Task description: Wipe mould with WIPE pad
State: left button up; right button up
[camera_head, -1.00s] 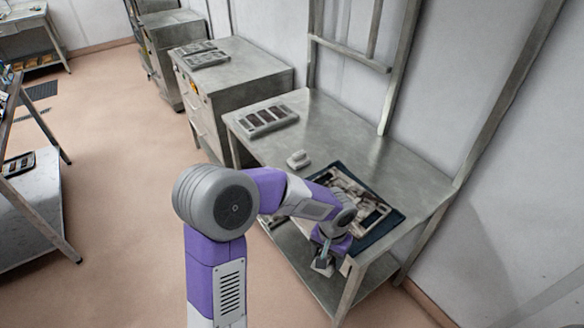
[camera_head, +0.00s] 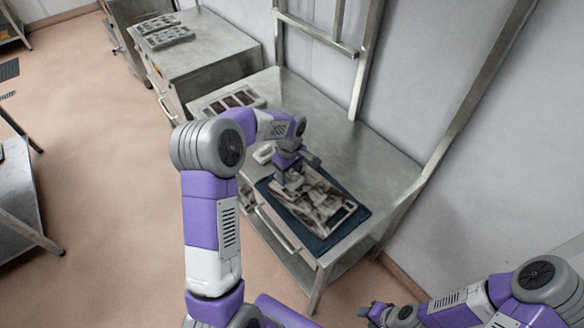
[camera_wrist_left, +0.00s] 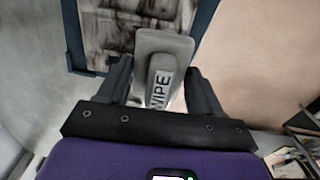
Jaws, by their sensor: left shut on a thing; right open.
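The mould (camera_head: 325,208) is a framed pale plate with brown stains, lying on a dark blue mat (camera_head: 338,238) on the metal table. It also shows at the top of the left wrist view (camera_wrist_left: 108,28). My left gripper (camera_head: 287,182) is over the mould's left end in the head view. It is shut on the grey WIPE pad (camera_wrist_left: 163,62), whose label faces the wrist camera. The pad overlaps the mould's edge in the wrist view; I cannot tell whether they touch. My right gripper (camera_head: 372,312) is open, low at the lower right and away from the table.
A tray with dark compartments (camera_head: 232,100) is further back. Metal uprights (camera_head: 372,60) stand along the wall side. The table's right part (camera_head: 385,165) is clear.

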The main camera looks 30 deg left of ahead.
pick_arm(q)
jog(key=shift+f+b, duration=1.7)
jog(key=shift+f, duration=1.35)
jog(key=shift+f+b, duration=0.55)
jog(key=shift+f, duration=0.05)
jog(key=shift+d, duration=0.2)
